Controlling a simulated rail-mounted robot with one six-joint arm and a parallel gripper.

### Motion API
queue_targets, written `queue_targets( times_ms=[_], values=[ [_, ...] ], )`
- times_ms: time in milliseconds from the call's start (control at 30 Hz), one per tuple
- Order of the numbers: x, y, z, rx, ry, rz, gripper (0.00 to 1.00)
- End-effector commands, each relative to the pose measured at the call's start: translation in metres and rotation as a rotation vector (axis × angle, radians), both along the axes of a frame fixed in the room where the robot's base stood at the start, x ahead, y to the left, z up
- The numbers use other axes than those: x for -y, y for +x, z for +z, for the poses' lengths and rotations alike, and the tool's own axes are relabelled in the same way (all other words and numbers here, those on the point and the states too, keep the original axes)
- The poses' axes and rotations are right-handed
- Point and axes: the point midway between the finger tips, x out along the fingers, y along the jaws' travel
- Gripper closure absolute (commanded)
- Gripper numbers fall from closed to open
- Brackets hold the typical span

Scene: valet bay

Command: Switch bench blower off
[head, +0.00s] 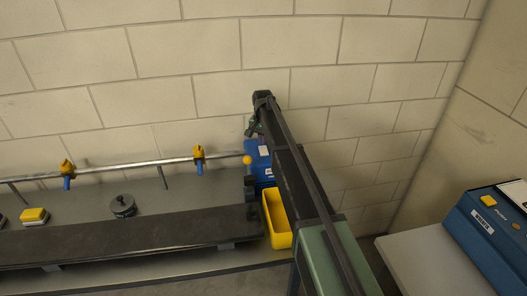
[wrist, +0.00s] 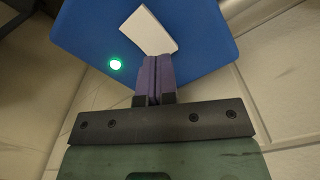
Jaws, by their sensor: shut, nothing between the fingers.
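A blue box (head: 258,153) with a white label stands at the back right of the bench, by the wall; I take it to be the bench blower. A yellow ball knob (head: 247,160) shows at its left side. In the wrist view a blue face (wrist: 205,30) fills the top, with a white plate (wrist: 148,30) and a lit green lamp (wrist: 115,64). My gripper (wrist: 154,60) is shut and empty, its purple fingertips at the lower edge of the white plate; I cannot tell whether they touch. My arm hides part of the box in the head view.
A yellow bin (head: 276,218) sits at the bench's right end, beside my arm. A rail with yellow-and-blue nozzles (head: 198,155) runs along the wall. A dark round part (head: 122,205) lies on the bench. A blue machine (head: 490,235) with yellow buttons stands on a pale table at right.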

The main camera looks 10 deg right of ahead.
Motion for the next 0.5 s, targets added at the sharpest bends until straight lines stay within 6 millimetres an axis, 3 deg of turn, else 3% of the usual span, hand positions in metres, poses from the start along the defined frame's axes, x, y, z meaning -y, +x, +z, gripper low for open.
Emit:
queue_targets(
  times_ms=[500],
  values=[
    [0.0000,0.0000,-0.0088,0.000,0.000,0.000,1.00]
  ],
)
